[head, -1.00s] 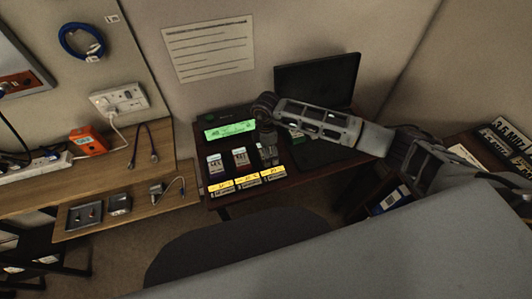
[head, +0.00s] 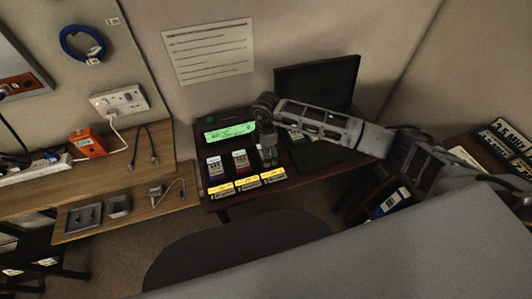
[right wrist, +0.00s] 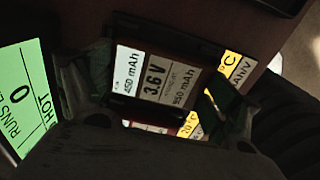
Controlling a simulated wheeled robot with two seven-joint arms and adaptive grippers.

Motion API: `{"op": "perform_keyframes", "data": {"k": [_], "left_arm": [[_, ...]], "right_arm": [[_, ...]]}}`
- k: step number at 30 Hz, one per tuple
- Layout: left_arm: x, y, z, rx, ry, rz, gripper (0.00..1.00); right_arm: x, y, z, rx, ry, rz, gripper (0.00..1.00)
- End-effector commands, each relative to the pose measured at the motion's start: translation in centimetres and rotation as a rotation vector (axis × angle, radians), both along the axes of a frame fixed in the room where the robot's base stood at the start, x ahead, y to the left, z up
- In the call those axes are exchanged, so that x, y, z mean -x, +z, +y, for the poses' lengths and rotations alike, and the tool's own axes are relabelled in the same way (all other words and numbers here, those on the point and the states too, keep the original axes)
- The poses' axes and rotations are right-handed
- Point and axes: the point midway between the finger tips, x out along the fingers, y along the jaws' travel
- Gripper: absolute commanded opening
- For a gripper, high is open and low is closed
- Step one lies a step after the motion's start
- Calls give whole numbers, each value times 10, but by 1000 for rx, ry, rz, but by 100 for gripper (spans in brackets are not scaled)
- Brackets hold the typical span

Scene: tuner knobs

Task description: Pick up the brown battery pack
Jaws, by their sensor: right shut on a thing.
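My right gripper (head: 268,157) points down at the right end of the row of packs on the dark desk. In the right wrist view, its two fingers (right wrist: 155,92) stand on either side of a dark reddish-brown battery pack (right wrist: 177,38) with a white and grey label reading 3.6 V, and it is shut on this pack. In the head view the gripper mostly hides this pack. Whether the pack is clear of the desk, I cannot tell. My left gripper is not in view.
Two other packs, one left (head: 215,166) and one middle (head: 240,161), stand beside the gripper. Yellow tags (head: 247,182) line the desk's front. A chair (head: 245,250) stands in front.

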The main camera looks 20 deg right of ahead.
Motion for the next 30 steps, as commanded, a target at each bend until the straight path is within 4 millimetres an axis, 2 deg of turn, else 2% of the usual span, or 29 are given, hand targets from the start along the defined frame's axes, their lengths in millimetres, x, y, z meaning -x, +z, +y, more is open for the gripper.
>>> {"op": "perform_keyframes", "data": {"k": [18,24,30], "left_arm": [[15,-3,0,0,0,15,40],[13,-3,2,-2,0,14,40],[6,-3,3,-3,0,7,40]], "right_arm": [[-1,80,0,-1,0,-4,63],[0,92,0,-1,0,-1,63],[0,94,0,0,0,-1,63]]}}
